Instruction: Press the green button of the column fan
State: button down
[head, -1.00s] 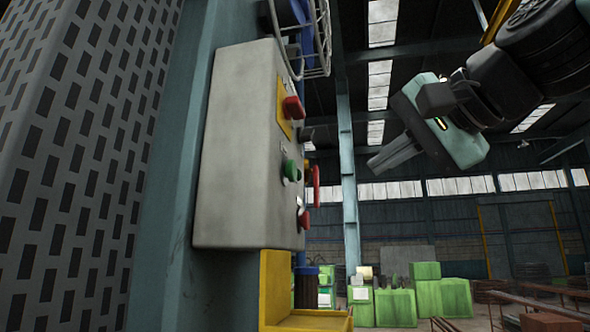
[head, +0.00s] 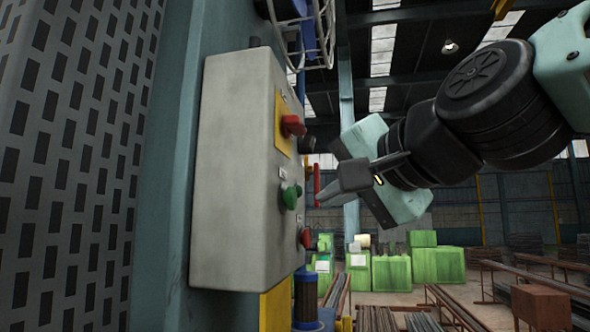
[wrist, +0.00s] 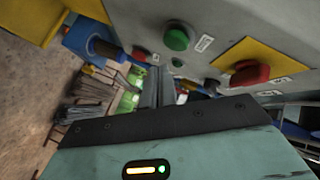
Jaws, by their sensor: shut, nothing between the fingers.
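The green button (head: 290,196) sits on the front face of a grey control box (head: 235,165), between a red switch on a yellow plate above and a red button below. In the wrist view the green button (wrist: 178,40) shows at the upper middle, beyond my fingers. My gripper (head: 322,197) is shut and empty, to the right of the green button in the head view, with its fingertips pointing left toward the box. A gap shows between fingertips and button. In the wrist view my shut fingers (wrist: 155,88) point up the picture, below and left of the button.
The red switch (head: 292,125) and red button (head: 305,237) stick out close above and below the green one. A wire fan cage (head: 310,30) hangs above. A teal column (head: 165,180) stands behind the box. Green crates (head: 390,270) stand far back.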

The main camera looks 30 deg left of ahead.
aim_at(291, 198)
jog(key=shift+s+a+p, duration=0.25)
jog(key=shift+a+p, duration=0.35)
jog(key=shift+p, duration=0.15)
jog(key=shift+a+r+p, duration=0.1)
jog(key=shift+a+p, duration=0.2)
jog(key=shift+p, duration=0.65)
dwell(1.0)
jog(key=shift+a, duration=0.1)
dwell(0.4)
